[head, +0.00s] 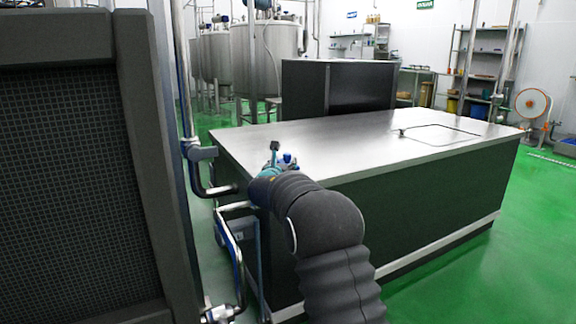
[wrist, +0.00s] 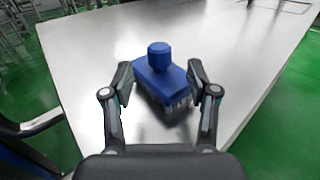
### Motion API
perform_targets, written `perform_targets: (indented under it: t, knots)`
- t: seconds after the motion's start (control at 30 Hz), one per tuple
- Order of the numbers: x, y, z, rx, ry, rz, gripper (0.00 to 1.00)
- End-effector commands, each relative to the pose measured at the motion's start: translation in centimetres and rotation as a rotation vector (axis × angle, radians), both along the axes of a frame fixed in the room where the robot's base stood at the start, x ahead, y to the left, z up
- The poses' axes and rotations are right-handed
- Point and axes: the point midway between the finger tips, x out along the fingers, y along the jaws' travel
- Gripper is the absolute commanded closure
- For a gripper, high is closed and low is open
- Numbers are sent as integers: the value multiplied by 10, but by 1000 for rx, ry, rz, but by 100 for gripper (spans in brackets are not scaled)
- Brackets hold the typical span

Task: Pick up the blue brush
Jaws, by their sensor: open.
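The blue brush (wrist: 160,78) stands on the metal table top in the wrist view, knob up, with its bristles facing down. My gripper (wrist: 165,90) is open, with one finger on each side of the brush. I cannot tell whether the fingers touch it. In the head view a small blue part of the brush (head: 287,158) shows beside my gripper (head: 274,160) at the near left corner of the table. The rest of the brush is hidden behind my arm there.
The metal table (head: 350,142) is mostly bare, with a rectangular outline and small fitting at its far right. A dark panel (head: 80,170) stands close on the left, beside pipes (head: 205,190). Green floor (head: 520,240) is clear at the right.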

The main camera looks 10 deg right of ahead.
Motion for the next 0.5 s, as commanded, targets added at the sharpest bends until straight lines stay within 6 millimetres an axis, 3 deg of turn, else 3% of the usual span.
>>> perform_targets:
  t: [0.5]
  knots:
    - [46, -20, 1, 1, 0, -2, 41]
